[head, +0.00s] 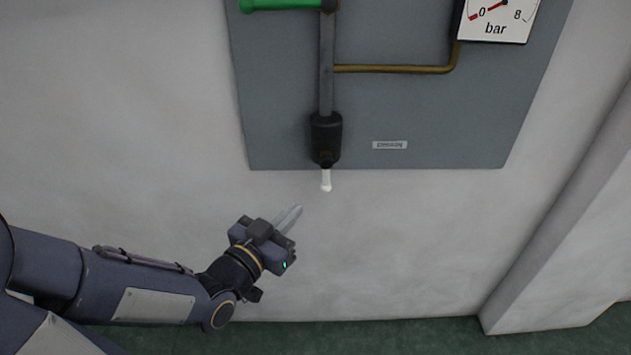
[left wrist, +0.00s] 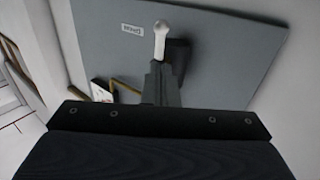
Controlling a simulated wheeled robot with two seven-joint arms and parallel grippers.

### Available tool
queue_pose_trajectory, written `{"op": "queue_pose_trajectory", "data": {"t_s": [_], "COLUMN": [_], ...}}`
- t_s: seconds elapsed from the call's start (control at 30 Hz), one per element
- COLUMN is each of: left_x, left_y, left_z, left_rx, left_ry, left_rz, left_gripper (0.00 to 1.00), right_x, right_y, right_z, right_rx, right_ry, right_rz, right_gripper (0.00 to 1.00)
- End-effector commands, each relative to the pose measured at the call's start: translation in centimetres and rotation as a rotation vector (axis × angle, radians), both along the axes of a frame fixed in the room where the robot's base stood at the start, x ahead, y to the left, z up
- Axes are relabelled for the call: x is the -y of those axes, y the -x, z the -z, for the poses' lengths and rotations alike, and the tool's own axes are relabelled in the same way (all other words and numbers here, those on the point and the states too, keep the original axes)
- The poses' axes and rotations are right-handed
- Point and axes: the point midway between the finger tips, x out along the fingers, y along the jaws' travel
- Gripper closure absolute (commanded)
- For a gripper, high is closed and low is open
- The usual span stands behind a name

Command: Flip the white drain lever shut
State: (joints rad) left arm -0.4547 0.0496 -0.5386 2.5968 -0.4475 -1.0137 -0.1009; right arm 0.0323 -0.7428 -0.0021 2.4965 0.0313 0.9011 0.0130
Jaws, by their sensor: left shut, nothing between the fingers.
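The white drain lever (head: 326,181) sticks out at the bottom of a black fitting (head: 326,138) on the grey wall panel. In the head view it points down past the panel's lower edge. It also shows in the left wrist view (left wrist: 161,40), just beyond the fingertips. My left gripper (head: 292,213) is shut and empty, below and to the left of the lever. In the head view a gap shows between fingertips and lever. In the left wrist view the fingers (left wrist: 160,75) line up with the lever. My right gripper is in neither view.
The grey panel (head: 450,115) carries a pipe with a green handle (head: 283,4), a brass side tube (head: 395,69), a pressure gauge (head: 497,18) and a small label (head: 390,145). A wall ledge (head: 560,215) stands at the right. The wall below the panel is clear.

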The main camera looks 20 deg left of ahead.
Motion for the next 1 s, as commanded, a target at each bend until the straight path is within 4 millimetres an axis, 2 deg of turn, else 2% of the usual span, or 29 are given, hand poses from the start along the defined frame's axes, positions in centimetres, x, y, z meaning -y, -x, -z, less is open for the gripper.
{"op": "queue_pose_trajectory", "data": {"t_s": [0.2,0.4,0.6,1.0], "left_x": [1.5,2.4,2.7,2.7], "left_y": [-4.6,-7.4,-8.4,-8.5], "left_z": [0.1,0.0,0.0,0.1], "left_rx": [-0.002,-0.001,0.000,0.001], "left_ry": [-0.004,-0.001,0.001,0.004], "left_rz": [0.002,0.001,0.000,-0.001], "left_gripper": [1.00,1.00,1.00,1.00], "right_x": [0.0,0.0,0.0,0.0], "right_y": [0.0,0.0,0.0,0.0], "right_z": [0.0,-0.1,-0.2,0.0], "right_rx": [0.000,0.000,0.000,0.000], "right_ry": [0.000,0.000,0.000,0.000], "right_rz": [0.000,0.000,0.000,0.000], "right_gripper": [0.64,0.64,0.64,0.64]}}
